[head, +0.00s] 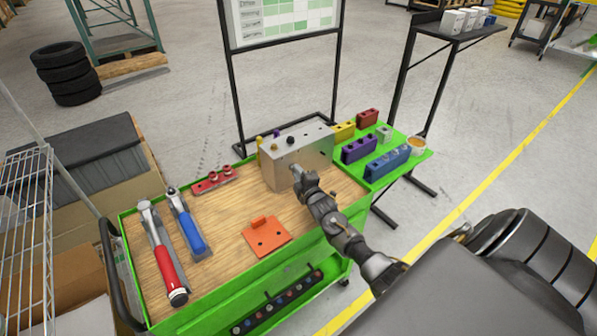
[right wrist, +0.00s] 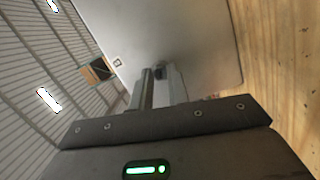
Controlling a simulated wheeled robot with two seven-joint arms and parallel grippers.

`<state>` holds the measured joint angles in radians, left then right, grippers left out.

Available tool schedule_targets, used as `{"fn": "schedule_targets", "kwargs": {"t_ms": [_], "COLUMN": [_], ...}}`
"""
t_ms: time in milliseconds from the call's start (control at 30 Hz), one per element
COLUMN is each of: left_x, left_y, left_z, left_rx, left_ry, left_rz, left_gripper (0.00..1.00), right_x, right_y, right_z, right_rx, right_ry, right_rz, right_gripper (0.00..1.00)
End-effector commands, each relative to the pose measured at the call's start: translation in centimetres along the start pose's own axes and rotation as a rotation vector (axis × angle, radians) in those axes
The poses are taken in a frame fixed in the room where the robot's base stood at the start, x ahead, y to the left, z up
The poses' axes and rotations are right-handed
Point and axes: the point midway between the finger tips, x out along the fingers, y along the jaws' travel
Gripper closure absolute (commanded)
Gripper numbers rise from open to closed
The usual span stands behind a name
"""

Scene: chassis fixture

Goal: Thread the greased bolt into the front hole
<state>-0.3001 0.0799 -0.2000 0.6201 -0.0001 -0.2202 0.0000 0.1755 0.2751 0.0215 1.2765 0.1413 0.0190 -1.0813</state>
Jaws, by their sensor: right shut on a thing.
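The grey metal chassis block (head: 313,153) stands at the back right of the wooden bench top. My right gripper (head: 294,172) reaches its front face with the fingers pointing at it. In the right wrist view, the fingers (right wrist: 160,82) are close together, shut, against or very near the block's smooth face (right wrist: 190,30). The greased bolt is hidden between the fingers, and the front hole is hidden behind them. I cannot tell how deep the bolt sits. A small square mark (right wrist: 117,62) shows near the face's edge. My left gripper is not in view.
A red-handled tool (head: 165,255) and a blue-handled tool (head: 188,225) lie at left. An orange plate (head: 266,236) lies in front of the block. A red socket holder (head: 212,181) lies left of it. Purple (head: 359,149) and blue (head: 388,163) holders stand on the green side shelf.

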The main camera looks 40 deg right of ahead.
Motion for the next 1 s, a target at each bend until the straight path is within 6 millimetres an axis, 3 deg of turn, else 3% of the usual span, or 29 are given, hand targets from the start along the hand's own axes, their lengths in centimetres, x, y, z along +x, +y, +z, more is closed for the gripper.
{"fn": "schedule_targets", "kwargs": {"t_ms": [33, 233, 533, 567, 733, 1000], "left_x": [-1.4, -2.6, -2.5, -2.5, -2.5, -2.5], "left_y": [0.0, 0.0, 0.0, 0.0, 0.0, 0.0], "left_z": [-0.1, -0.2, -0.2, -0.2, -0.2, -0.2], "left_rx": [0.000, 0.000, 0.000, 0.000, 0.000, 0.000], "left_ry": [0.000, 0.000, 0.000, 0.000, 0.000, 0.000], "left_rz": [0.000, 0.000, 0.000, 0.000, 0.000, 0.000], "left_gripper": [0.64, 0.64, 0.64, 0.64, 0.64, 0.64], "right_x": [0.3, 0.4, 0.4, 0.4, 0.3, 0.1], "right_y": [1.5, 1.1, 0.9, 0.9, 0.7, 0.3], "right_z": [-0.3, -0.2, -0.2, -0.2, -0.1, 0.0], "right_rx": [0.088, 0.366, 0.415, 0.415, 0.413, 0.412], "right_ry": [0.002, 0.004, 0.006, 0.006, 0.004, 0.000], "right_rz": [-0.005, -0.066, -0.075, -0.075, -0.079, -0.086], "right_gripper": [1.00, 1.00, 1.00, 0.80, 0.58, 0.57]}}
